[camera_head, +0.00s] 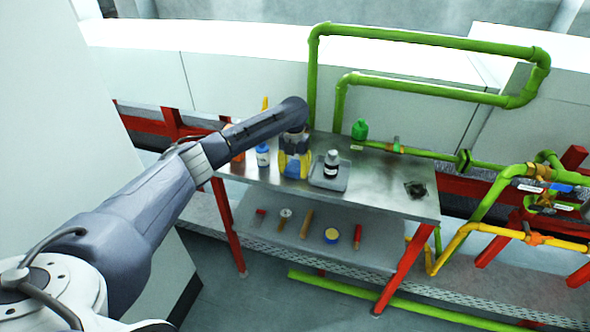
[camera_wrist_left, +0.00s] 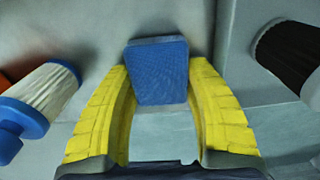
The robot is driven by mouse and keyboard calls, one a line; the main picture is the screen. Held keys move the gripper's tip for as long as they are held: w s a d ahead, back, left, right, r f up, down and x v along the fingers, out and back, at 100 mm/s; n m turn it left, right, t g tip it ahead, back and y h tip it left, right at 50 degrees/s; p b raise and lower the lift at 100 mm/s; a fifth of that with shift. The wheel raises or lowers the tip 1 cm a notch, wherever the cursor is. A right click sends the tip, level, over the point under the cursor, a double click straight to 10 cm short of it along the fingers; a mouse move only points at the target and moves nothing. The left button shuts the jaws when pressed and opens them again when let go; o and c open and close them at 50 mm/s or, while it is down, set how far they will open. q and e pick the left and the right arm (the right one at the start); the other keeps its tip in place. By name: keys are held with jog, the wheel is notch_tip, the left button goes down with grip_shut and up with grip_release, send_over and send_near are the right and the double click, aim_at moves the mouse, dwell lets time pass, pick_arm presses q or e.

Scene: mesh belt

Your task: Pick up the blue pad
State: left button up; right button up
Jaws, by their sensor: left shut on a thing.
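The blue pad (camera_wrist_left: 158,72) is a textured, roughly square block in the left wrist view. It sits between the yellow fingertips of my left gripper (camera_wrist_left: 160,80), which is shut on it. I cannot tell whether the pad still touches the tabletop. My right gripper is in neither view.
The table's right side is mostly clear; green pipes (camera_head: 420,36) rise behind.

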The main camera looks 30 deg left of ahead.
aim_at(294, 167)
pick_arm(q)
notch_tip(294, 167, up, 20)
dwell(0.8)
jog(key=shift+o, duration=1.1)
jog(key=c, duration=0.3)
